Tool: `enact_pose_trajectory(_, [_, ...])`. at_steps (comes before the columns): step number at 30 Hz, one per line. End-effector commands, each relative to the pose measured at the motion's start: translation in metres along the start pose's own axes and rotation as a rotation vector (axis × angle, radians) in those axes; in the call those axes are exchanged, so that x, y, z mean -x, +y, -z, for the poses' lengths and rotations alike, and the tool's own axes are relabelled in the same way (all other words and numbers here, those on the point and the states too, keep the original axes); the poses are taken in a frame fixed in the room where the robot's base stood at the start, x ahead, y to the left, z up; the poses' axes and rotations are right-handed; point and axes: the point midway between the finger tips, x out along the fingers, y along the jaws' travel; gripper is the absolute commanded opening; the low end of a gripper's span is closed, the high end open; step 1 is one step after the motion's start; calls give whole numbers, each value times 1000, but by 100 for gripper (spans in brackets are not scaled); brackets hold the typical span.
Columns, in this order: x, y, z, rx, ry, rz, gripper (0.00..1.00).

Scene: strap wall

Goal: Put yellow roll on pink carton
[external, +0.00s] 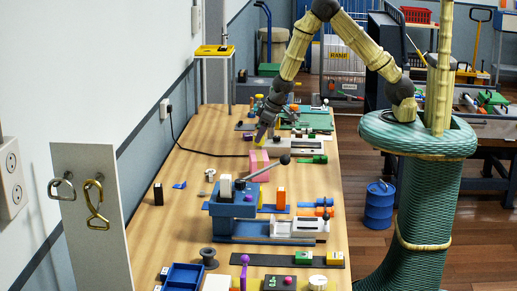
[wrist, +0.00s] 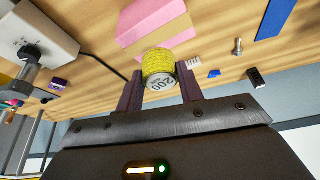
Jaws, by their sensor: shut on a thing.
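My gripper (wrist: 158,76) is shut on the yellow roll (wrist: 158,66), which sits between the two fingers with its printed white end facing the wrist camera. In the external view my gripper (external: 262,133) is over the far half of the bench. The pink carton (wrist: 148,17) is just beyond the roll in the wrist view, and the roll hides part of its near side. The pink carton also shows in the external view (external: 259,164), on the bench just nearer than my gripper. The roll appears above the bench; I cannot tell whether it touches the carton.
The wooden bench (external: 190,162) is fairly clear left of the carton. A blue vise (external: 234,205) with a long lever stands nearer, its lever end close to the carton. A green screwdriver (external: 312,159) lies right of the carton. A yellow-topped stand (external: 214,51) rises at the back left.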

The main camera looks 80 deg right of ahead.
Motion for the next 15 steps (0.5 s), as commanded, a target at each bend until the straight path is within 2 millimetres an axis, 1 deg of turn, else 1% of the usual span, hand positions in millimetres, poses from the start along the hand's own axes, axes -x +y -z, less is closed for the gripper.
enact_pose_trajectory(5, [-1, 0, 0, 0, 0, 0, 14])
enact_pose_trajectory(7, [-4, 0, -2, 0, -3, 0, 14])
enact_pose_trajectory(15, [-33, 0, -14, 0, -4, -1, 14])
